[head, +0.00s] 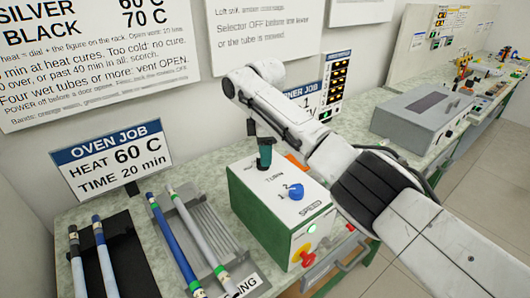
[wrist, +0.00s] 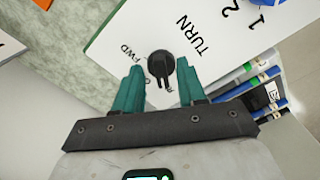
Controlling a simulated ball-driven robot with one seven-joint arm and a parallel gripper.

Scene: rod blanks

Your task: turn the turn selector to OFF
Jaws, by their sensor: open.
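The turn selector is a black knob (wrist: 160,65) on the white top of the control box (head: 275,190), with the words TURN and FWD printed beside it. In the wrist view its round head has a short stem toward the gripper; I cannot read its exact setting, and no OFF mark is legible. My gripper (wrist: 158,72) is open, its two teal fingers on either side of the knob in the picture, with gaps. Contact or height cannot be told. In the head view my gripper (head: 264,155) is over the box's far-left part, and the black knob is hidden.
A blue knob (head: 296,191) marked 1 and 2 stands on the box top. A green light (head: 312,229) and red knob (head: 303,256) are on its front. A grey rack (head: 205,240) with rods lies left. A grey case (head: 422,112) stands on the bench at the right.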

